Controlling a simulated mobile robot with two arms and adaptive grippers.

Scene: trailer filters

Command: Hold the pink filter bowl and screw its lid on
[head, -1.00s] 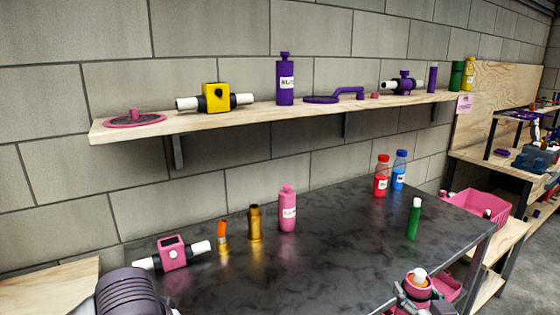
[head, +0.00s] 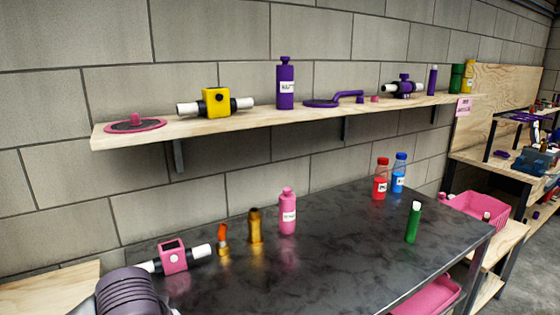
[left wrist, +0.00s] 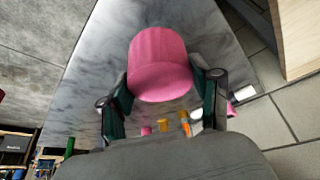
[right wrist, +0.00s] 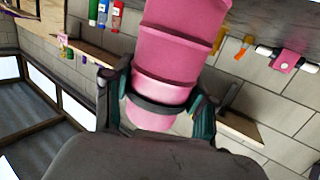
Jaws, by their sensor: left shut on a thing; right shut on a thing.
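My left gripper (left wrist: 162,84) is shut on a smooth pink cylindrical piece (left wrist: 160,52) with a rounded near end, in the left wrist view. My right gripper (right wrist: 163,98) is shut around a stepped pink piece (right wrist: 178,48) with raised rims, in the right wrist view. It widens away from the gripper and runs out of the top of the picture. I cannot tell for sure which is the bowl and which the lid, or whether they touch. Neither gripper shows in the head view.
The dark table (head: 330,245) holds a pink valve block (head: 172,256), a gold cylinder (head: 255,226), a pink bottle (head: 288,212) and a green tube (head: 413,222). Red (head: 381,180) and blue (head: 399,174) bottles stand behind. A wall shelf (head: 350,109) runs above. The middle is clear.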

